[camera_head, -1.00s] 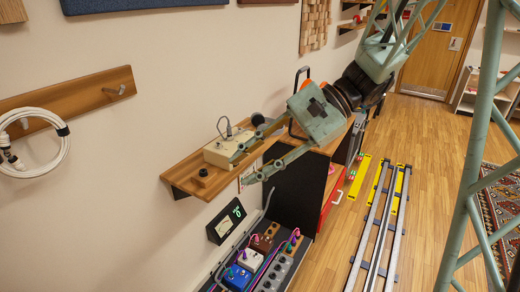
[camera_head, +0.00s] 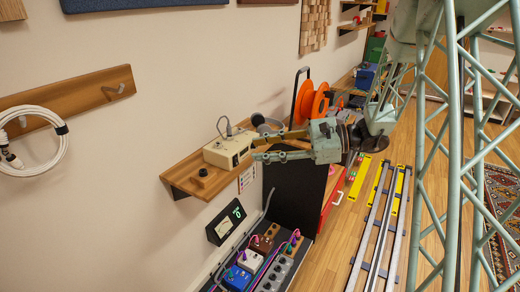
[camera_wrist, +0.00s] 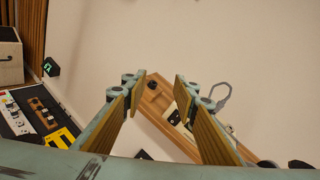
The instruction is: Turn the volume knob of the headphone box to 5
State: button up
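The headphone box (camera_head: 222,152) is a cream box on the wooden wall shelf, with a cable on top and small dark controls on its front. I cannot read the knob's setting. My gripper (camera_head: 257,147) is open and empty, its fingertips just right of the box's front, pointing left. Whether they touch it I cannot tell. In the wrist view my gripper (camera_wrist: 158,82) has its fingers spread. The headphone box (camera_wrist: 179,113) shows between them near the right finger, which hides part of it.
The wooden shelf (camera_head: 177,183) carries a small block with a black knob (camera_head: 203,172) at its near end. A grey round object (camera_head: 258,119) and an orange reel (camera_head: 313,102) stand behind my gripper. Pedals (camera_head: 251,259) and a lit meter (camera_head: 226,221) are below.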

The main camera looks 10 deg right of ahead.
jog(key=w+d+f+m+t+h, duration=0.1)
jog(key=w+d+f+m+t, duration=0.6)
jog(key=w+d+f, duration=0.4)
jog(key=d+f, duration=0.1)
jog(key=d, duration=0.2)
jog(key=shift+w+d+f+b, duration=0.15)
jog(key=shift+w+f+b, duration=0.15)
jog(key=shift+b, duration=0.05)
jog(key=shift+b+x, duration=0.7)
jog(key=shift+x, duration=6.2)
jog(key=shift+f, duration=0.15)
jog(key=c, duration=0.9)
